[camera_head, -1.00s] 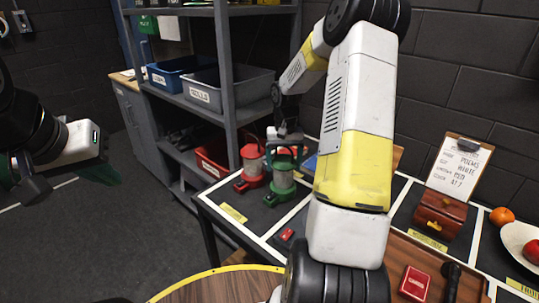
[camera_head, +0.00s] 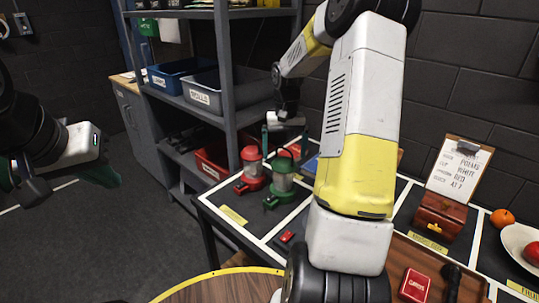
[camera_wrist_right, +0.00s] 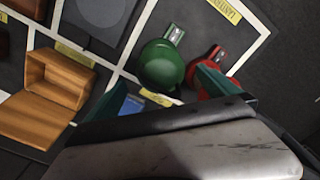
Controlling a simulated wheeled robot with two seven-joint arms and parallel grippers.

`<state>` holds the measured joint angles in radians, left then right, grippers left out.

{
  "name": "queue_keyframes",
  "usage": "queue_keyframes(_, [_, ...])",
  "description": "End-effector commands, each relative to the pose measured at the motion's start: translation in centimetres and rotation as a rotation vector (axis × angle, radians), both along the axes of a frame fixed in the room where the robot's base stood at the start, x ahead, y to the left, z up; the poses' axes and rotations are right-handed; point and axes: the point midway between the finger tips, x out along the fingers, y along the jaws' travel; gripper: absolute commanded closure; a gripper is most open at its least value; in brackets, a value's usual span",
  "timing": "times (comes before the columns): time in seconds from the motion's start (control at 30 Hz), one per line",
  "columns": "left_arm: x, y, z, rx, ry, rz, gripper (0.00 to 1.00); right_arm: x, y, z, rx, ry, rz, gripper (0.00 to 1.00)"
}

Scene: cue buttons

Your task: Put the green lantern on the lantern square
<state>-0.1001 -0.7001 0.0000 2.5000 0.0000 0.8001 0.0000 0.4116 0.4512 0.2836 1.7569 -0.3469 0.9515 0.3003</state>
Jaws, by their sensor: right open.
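The green lantern (camera_head: 283,181) stands upright on the dark table, just right of a red lantern (camera_head: 252,168). The right wrist view shows the green lantern (camera_wrist_right: 160,65) from above, with the red lantern (camera_wrist_right: 212,74) partly hidden by a finger. My right gripper (camera_head: 285,142) is open and empty above the green lantern, its green fingertips spread apart. A yellow label (camera_wrist_right: 222,10), seemingly reading LANTERN, lies beside the white-lined square (camera_head: 262,222). My left gripper (camera_head: 62,184) is at the far left, its fingers apart, away from the table.
A shelf with a blue bin (camera_head: 180,70) and a grey bin (camera_head: 215,92) stands behind left. A small red object (camera_head: 287,237) lies in front of the lanterns. An open wooden box (camera_wrist_right: 58,80) is near. At right are a brown chest (camera_head: 440,215) and a clipboard (camera_head: 460,170).

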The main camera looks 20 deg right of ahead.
Motion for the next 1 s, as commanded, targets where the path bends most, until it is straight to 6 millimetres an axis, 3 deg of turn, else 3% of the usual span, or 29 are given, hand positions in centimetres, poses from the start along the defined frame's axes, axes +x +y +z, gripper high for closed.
queue_keyframes(0.2, [0.0, 0.0, 0.0, 0.000, 0.000, 0.000, 1.00, 0.0, 0.0, 4.3, -0.001, -0.002, 0.001, 0.00])
queue_keyframes(0.4, [0.0, 0.0, 0.0, 0.000, 0.000, 0.000, 1.00, -0.1, 0.1, 6.3, -0.001, -0.002, 0.001, 0.00])
queue_keyframes(0.57, [0.0, 0.0, 0.0, 0.000, 0.000, 0.000, 1.00, -1.9, 1.9, 9.3, -0.012, -0.051, 0.038, 0.00])
queue_keyframes(0.67, [0.0, 0.0, 0.0, 0.000, 0.000, 0.000, 1.00, -4.7, 4.1, 12.3, -0.021, -0.115, 0.083, 0.00])
queue_keyframes(0.8, [0.0, 0.0, 0.0, 0.000, 0.000, 0.000, 1.00, -9.9, 7.2, 15.7, -0.017, -0.226, 0.147, 0.00])
queue_keyframes(1.0, [0.0, 0.0, 0.0, 0.000, 0.000, 0.000, 1.00, -17.6, 10.8, 18.0, 0.025, -0.394, 0.228, 0.00])
